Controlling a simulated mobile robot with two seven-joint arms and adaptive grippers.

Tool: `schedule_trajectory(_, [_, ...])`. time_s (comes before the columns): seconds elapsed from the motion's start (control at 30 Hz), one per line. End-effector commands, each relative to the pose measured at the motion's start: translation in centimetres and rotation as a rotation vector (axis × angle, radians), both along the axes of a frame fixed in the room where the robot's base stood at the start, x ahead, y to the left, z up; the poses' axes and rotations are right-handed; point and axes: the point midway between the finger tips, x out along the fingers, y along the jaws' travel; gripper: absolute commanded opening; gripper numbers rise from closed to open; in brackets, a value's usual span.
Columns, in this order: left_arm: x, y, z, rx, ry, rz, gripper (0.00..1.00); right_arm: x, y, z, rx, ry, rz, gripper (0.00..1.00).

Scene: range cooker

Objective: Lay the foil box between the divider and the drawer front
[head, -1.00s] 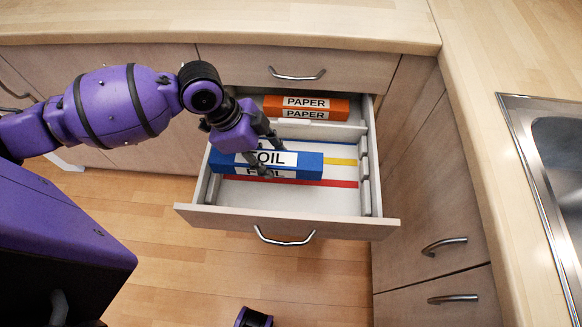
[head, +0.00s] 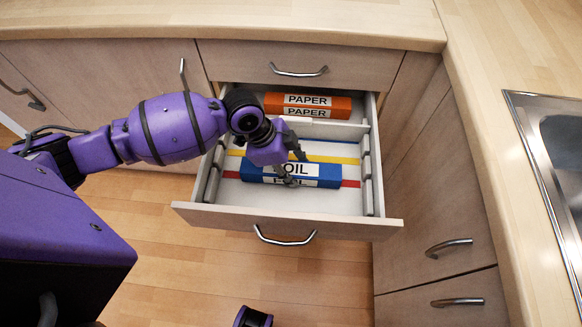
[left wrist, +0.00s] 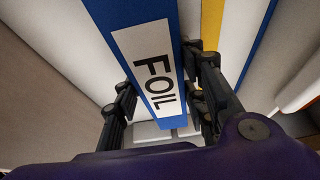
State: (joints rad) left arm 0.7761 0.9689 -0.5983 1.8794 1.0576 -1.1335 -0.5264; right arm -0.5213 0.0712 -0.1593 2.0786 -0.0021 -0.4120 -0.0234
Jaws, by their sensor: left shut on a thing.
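The blue foil box (head: 327,174) with its white FOIL label is held crosswise over the front part of the open drawer (head: 205,211). My left gripper (head: 292,166) is shut on the box near its middle, one finger on each long side. In the left wrist view the box (left wrist: 150,62) runs between the two fingers. The white divider (head: 340,129) crosses the drawer behind the box. The drawer front (head: 350,228) lies ahead of it. I cannot tell whether the box touches the drawer floor.
An orange paper box (head: 307,104) lies behind the divider. Blue, yellow (head: 345,160) and red (head: 351,184) stripes mark the drawer floor. White side walls bound the drawer. A worktop with a sink (head: 560,150) is at right.

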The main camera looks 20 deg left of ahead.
Motion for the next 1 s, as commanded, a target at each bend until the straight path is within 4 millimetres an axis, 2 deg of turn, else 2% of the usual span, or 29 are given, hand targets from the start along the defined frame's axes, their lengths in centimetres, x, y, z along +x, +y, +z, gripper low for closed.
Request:
schedule_trajectory(0.13, [0.0, 0.0, -0.3, -0.001, 0.000, 0.000, 0.06, 0.0, 0.0, 0.0, 0.000, -0.001, 0.000, 0.40])
schedule_trajectory(0.17, [0.0, 0.0, -0.2, 0.000, 0.000, 0.000, 0.42, 0.0, 0.0, 0.0, 0.000, -0.001, 0.000, 0.40])
schedule_trajectory(0.3, [0.0, 0.0, -0.2, 0.000, 0.000, 0.000, 0.57, 0.0, 0.0, 0.0, 0.000, -0.001, 0.000, 0.40])
schedule_trajectory(0.67, [0.0, 0.1, 0.3, 0.000, -0.001, 0.000, 0.57, 0.1, 0.0, 0.1, 0.001, -0.002, -0.001, 0.40])
schedule_trajectory(0.77, [-0.1, 0.7, 1.5, 0.002, -0.003, 0.000, 0.57, 0.1, 0.0, 0.3, 0.001, -0.004, -0.001, 0.40])
schedule_trajectory(1.0, [-0.7, 2.6, 6.3, 0.003, -0.004, 0.000, 0.57, 0.3, 0.0, 1.0, 0.000, -0.011, -0.001, 0.40])
